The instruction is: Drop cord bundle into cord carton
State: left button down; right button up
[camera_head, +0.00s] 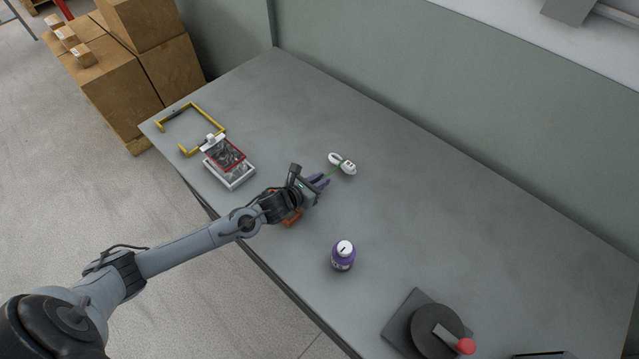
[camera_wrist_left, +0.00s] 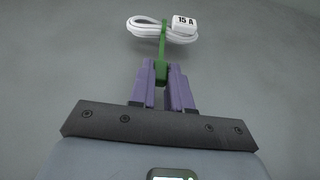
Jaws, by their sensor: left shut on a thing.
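The cord bundle (camera_head: 343,163) is a coiled white cord with a white block, marked "15 A" in the left wrist view (camera_wrist_left: 150,29), and a green tie. My left gripper (camera_head: 319,181) has purple fingers, which are shut on the green tie (camera_wrist_left: 162,70). The white coil sticks out beyond the fingertips over the grey table; I cannot tell whether it touches the table. I cannot tell which container is the cord carton. A white tray-like box (camera_head: 232,178) with a red-edged top and dark, shiny contents stands left of the gripper. My right gripper is not in view.
A yellow frame (camera_head: 190,150) lies at the table's left end. An orange thing (camera_head: 292,219) is partly hidden under my left wrist. Cardboard boxes (camera_head: 110,95) stand beyond the table.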

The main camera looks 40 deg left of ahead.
pick_arm(q)
jog(key=shift+f, duration=0.65)
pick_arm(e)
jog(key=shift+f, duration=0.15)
pick_arm(q)
jog(key=shift+f, duration=0.15)
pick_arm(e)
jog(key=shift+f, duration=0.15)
pick_arm(q)
jog(key=c, duration=1.1)
grip_release()
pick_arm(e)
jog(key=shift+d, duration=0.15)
pick_arm(q)
jog(key=shift+o, duration=0.2)
